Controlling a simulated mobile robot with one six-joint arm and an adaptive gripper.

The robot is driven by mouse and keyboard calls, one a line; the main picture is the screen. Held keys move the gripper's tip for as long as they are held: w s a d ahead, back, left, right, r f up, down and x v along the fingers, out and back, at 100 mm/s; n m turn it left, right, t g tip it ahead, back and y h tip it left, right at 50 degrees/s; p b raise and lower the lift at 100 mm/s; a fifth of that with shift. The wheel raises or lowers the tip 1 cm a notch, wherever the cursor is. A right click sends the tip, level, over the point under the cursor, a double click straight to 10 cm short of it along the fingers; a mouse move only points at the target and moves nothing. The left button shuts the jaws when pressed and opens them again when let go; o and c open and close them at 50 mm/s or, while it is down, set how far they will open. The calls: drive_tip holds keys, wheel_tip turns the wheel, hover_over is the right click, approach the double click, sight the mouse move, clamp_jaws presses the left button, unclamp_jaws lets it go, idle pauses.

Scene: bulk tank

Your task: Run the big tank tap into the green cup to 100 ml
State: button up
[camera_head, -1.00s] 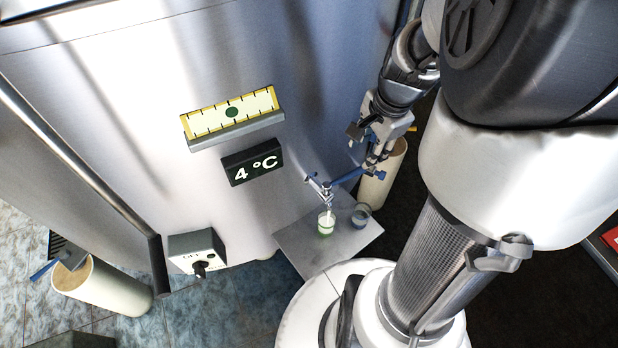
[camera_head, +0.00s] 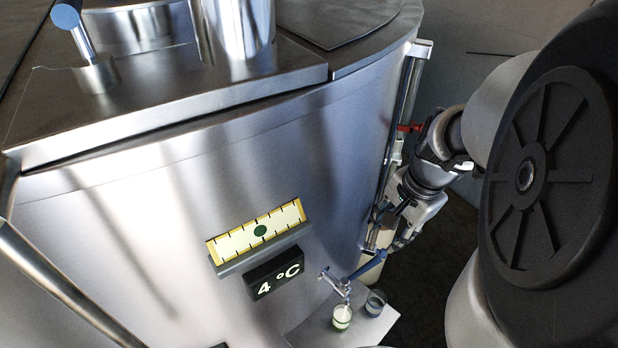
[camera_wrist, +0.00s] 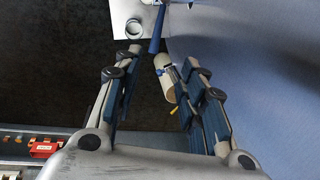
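The big tank (camera_head: 150,200) has a metal tap (camera_head: 338,284) low on its front, with a long blue lever (camera_head: 366,266) pointing to the right. The green cup (camera_head: 342,318) stands under the spout, and a pale stream seems to run into it. It holds something whitish; I cannot read its level. My gripper (camera_wrist: 163,57) is open, with its blue-padded fingers apart. In the head view my gripper (camera_head: 384,238) is near the lever's end.
A grey-blue cup (camera_head: 375,303) stands right of the green cup on a metal plate (camera_head: 318,330); it also seems to show in the wrist view (camera_wrist: 134,28).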

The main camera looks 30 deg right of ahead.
sight(372, 262)
drive_tip(key=f+b, duration=0.1)
drive_tip(key=f, duration=0.4)
drive_tip(key=w+f+b, duration=0.1)
drive_tip(key=f+b, duration=0.1)
drive_tip(key=f, duration=0.4)
drive_tip(key=w+f+b, duration=0.1)
drive_tip(key=f+b, duration=0.1)
drive_tip(key=f, duration=0.4)
drive_tip(key=shift+w+d, duration=0.2)
drive_tip(key=shift+w, duration=0.05)
drive_tip(key=shift+c, duration=0.3)
clamp_jaws()
